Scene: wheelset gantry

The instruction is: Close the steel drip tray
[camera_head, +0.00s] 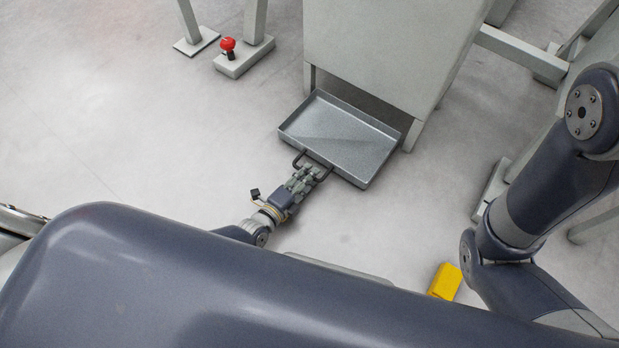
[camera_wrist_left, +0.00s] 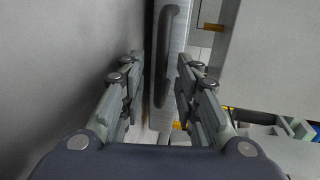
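The steel drip tray (camera_head: 335,135) is a shallow grey pan. It is pulled out from under the front of a big grey cabinet, its rear part close to the cabinet legs. A dark bar handle (camera_head: 314,163) sits on its near side. My left gripper (camera_head: 317,173) is at this handle. In the left wrist view the handle (camera_wrist_left: 168,50) lies between the two spread fingers of the left gripper (camera_wrist_left: 162,68), with gaps visible beside it. The gripper looks open around the handle. My right arm is at the right edge; its gripper is out of view.
The grey cabinet (camera_head: 390,45) stands behind the tray on legs. A red knob (camera_head: 228,44) on a grey foot is at the upper left. A yellow block (camera_head: 445,281) lies on the floor at the lower right. The floor left of the tray is clear.

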